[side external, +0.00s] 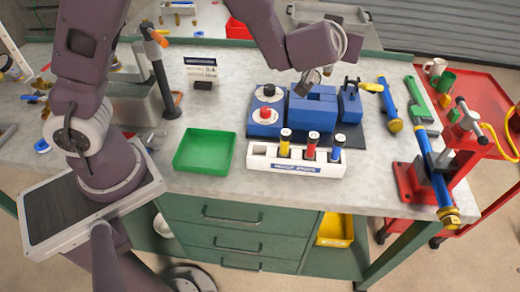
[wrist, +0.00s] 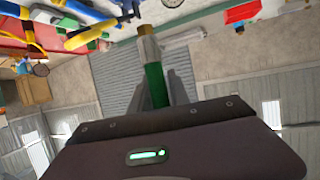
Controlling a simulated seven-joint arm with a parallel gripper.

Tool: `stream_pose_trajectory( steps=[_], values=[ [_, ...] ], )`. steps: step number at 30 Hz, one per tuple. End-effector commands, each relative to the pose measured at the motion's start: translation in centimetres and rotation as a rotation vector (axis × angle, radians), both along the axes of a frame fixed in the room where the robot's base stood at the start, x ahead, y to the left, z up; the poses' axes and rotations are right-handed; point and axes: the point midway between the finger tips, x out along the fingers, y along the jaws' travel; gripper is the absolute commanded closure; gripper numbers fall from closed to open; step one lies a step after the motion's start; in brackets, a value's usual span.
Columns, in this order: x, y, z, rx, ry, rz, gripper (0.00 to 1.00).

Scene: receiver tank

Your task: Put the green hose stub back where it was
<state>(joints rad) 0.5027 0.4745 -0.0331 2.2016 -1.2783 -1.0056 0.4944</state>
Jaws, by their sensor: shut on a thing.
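My gripper (wrist: 160,88) is shut on the green hose stub (wrist: 155,78), which has a brass end (wrist: 148,42) pointing away from the palm. In the side view the gripper (side external: 309,84) is above the blue tank block, and the green stub cannot be made out there. The white stub rack (side external: 296,168) stands in front of the blue unit. It holds a yellow stub (side external: 285,146), a red stub (side external: 311,148) and a blue stub (side external: 338,149), all upright. The rack's left end (side external: 258,150) shows no stub.
The blue receiver tank unit (side external: 313,112) sits on a dark base behind the rack. A green tray (side external: 205,151) lies left of the rack. A red vise stand (side external: 420,180) with a blue pipe is at the right. A black post (side external: 163,85) rises at the left.

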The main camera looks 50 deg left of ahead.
Motion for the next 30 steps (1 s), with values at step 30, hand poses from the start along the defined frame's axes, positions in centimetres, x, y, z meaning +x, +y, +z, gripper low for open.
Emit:
stream_pose_trajectory(
  steps=[30],
  values=[
    [-16.8, 4.3, -9.5, 0.001, -0.002, 0.504, 1.00]
  ],
)
